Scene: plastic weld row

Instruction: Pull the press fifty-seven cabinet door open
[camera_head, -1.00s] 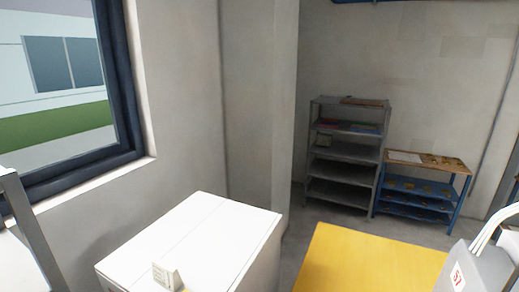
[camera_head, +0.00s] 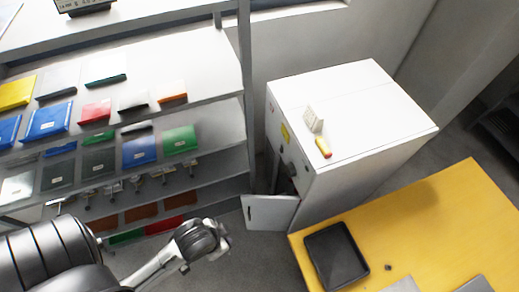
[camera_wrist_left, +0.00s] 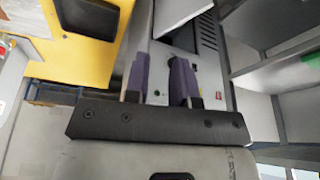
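A white cabinet (camera_head: 350,110) stands between the shelving and the yellow table. Its low grey door (camera_head: 270,212) stands swung out from the front, with a dark opening (camera_head: 284,178) behind it. My left gripper (camera_head: 222,240) is just left of the door in the head view, apparently apart from it. In the left wrist view its two purple fingers (camera_wrist_left: 158,82) are spread with nothing seen gripped. A pale panel (camera_wrist_left: 178,14), probably the door, lies beyond the fingertips. The label on the cabinet-top sign (camera_head: 313,120) is too small to read. My right gripper is out of view.
Shelving (camera_head: 247,80) with several coloured bins and packs stands left of the cabinet. A yellow table (camera_head: 430,225) with a black tray (camera_head: 336,256) is close to the right of the door. Grey floor shows between the shelving and table.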

